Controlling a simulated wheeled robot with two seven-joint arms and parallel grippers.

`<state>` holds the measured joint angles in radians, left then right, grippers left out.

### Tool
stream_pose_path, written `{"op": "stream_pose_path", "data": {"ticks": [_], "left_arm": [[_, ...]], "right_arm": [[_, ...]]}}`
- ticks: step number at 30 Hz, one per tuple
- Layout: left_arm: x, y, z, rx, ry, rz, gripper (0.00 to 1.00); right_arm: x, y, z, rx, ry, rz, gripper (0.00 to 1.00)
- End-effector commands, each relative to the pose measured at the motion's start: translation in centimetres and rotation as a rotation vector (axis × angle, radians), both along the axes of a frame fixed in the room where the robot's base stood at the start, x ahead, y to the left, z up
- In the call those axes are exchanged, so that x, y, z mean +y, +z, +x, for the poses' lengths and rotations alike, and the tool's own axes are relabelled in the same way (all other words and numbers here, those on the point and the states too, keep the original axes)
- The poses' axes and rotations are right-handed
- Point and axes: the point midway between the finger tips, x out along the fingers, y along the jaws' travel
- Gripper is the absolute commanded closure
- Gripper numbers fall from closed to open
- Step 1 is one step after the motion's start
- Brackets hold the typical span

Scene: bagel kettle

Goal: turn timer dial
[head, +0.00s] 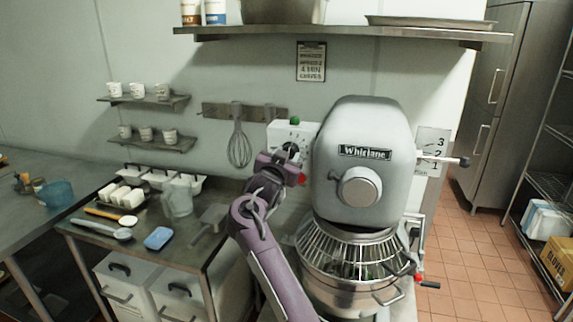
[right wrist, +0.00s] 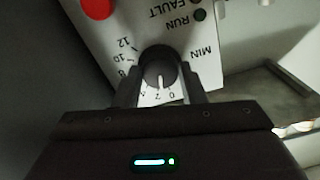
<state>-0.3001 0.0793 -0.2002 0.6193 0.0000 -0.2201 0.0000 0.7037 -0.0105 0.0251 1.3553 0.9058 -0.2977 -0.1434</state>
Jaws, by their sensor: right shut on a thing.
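The timer dial (right wrist: 159,66) is a dark round knob on a white control panel (right wrist: 208,68) beside the mixer. In the right wrist view it shows upside down, with numbers around it and MIN beside it. A pale mark on the knob points down in that picture, toward the low numbers. My right gripper (right wrist: 160,82) has one finger on each side of the dial and is shut on it. In the head view my right gripper (head: 290,152) is at the panel (head: 281,133) and hides most of the dial. My left gripper is not in view.
The large grey mixer (head: 350,135) with its wire bowl guard (head: 345,245) stands close right of my right arm. A red button (right wrist: 97,8) and a green lamp (right wrist: 200,15) are near the dial. A whisk (head: 239,147) hangs on the wall to the left.

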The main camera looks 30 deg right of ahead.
Motion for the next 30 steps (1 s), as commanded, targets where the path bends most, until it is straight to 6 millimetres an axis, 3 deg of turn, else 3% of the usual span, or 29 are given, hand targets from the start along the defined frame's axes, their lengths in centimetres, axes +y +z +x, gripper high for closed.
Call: {"op": "stream_pose_path", "data": {"ticks": [1, 12, 21, 30], "left_arm": [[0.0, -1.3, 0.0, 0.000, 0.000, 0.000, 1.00], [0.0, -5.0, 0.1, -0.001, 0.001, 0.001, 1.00], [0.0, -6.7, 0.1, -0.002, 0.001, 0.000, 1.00], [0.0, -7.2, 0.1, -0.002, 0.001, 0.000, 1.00]], "right_arm": [[0.1, -0.6, 0.0, -0.036, 0.001, 0.030, 0.86], [0.0, -0.4, 0.0, -0.275, 0.000, 0.233, 0.86], [0.0, -0.2, 0.0, -0.400, -0.001, 0.340, 0.86], [0.0, 0.0, 0.0, -0.446, -0.001, 0.378, 0.86]]}}
